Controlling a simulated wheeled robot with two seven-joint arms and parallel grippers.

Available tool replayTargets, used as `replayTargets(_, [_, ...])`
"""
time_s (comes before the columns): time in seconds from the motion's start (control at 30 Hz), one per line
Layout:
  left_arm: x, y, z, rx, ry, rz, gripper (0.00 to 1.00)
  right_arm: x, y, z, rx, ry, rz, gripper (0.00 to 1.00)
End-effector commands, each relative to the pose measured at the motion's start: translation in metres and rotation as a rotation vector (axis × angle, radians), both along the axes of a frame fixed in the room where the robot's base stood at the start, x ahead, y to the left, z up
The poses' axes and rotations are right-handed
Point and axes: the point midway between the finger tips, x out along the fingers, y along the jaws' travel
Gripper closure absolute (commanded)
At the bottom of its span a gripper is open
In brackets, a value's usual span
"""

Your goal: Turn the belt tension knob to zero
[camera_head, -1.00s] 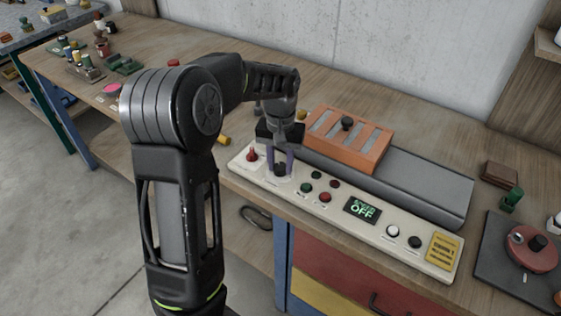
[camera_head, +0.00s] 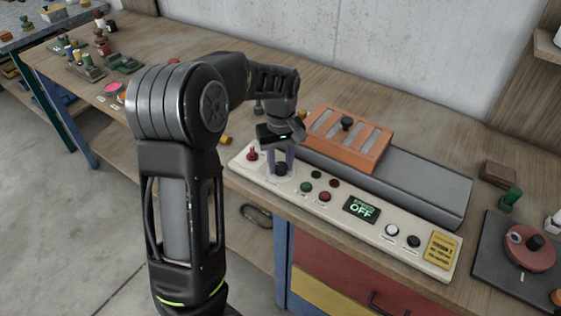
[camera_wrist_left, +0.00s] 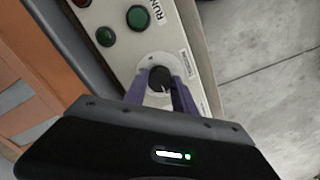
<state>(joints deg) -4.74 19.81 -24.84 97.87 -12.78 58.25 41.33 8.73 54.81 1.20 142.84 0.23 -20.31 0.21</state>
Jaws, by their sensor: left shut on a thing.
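The black tension knob (camera_wrist_left: 160,79) sits on a pale round dial near the left end of the cream control panel (camera_head: 331,212). In the head view the knob (camera_head: 280,169) shows between the fingertips. My left gripper (camera_head: 281,166) points down over it, and in the wrist view its purple fingers (camera_wrist_left: 161,84) are shut on the knob's two sides. A pale pointer line shows on the knob, but the dial markings are too small to read. My right gripper is not in view.
A red switch (camera_head: 252,155) stands to the left. An orange slotted cover (camera_head: 347,140) sits behind on a grey conveyor (camera_head: 415,184).

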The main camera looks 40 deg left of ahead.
Motion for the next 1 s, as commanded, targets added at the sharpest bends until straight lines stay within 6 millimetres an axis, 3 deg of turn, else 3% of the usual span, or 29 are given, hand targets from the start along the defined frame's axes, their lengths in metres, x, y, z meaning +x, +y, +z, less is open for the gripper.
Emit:
replayTargets(0.27, [0.001,0.001,0.001,0.001,-0.004,0.003,1.00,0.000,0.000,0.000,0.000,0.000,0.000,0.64])
replayTargets(0.3, [0.001,0.001,0.001,0.001,-0.004,0.003,0.65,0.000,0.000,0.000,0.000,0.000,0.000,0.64])
replayTargets(0.53, [0.001,0.000,0.001,0.000,-0.002,0.001,0.46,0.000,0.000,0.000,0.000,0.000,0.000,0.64])
replayTargets(0.83, [0.000,0.000,0.002,0.000,-0.002,0.001,0.46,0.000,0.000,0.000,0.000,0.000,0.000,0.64])
replayTargets(1.0, [0.001,0.000,0.017,-0.001,-0.004,0.001,0.46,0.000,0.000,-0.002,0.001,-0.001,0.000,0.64])
